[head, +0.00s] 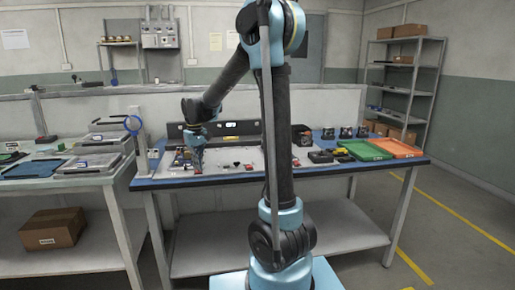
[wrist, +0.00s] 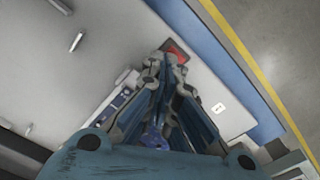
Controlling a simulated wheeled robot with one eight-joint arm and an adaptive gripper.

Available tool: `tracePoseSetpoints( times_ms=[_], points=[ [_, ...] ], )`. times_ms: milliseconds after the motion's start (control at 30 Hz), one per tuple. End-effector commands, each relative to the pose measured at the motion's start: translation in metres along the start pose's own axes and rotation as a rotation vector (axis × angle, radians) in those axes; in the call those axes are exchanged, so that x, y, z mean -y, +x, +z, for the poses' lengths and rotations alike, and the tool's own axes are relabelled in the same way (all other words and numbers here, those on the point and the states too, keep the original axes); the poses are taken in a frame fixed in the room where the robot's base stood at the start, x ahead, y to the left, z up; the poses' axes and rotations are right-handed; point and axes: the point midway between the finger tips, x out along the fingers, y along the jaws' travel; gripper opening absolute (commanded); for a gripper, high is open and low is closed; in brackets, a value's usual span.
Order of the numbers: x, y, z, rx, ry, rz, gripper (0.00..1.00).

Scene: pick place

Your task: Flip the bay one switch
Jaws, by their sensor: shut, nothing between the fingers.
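My gripper (head: 197,168) is low over the left end of the blue-edged workbench (head: 180,183). In the wrist view its shut, empty fingers (wrist: 168,60) point at a small red part (wrist: 176,48) on a pale board. The fingers overlap part of it, and I cannot tell whether they touch it. A small dark panel with light marks (wrist: 118,100) lies left of the fingers. I cannot read any label, so I cannot tell which of these is the bay one switch.
An orange tray (head: 396,147) and a green tray (head: 362,150) stand at the bench's right end. Small dark devices (head: 320,156) sit left of them. A dark back unit (head: 235,130) lines the rear edge. A side bench with a blue mat (head: 35,169) stands at left.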

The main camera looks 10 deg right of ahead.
Motion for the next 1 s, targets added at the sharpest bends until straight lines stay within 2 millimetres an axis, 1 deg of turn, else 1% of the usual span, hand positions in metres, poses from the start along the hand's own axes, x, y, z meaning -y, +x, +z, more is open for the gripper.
tracePoseSetpoints(
  times_ms=[167,1000],
  points=[
    [0.000,-0.003,0.000,0.000,0.000,0.000,0.00],
    [0.000,-0.057,0.000,0.000,0.000,0.000,0.00]
  ],
)
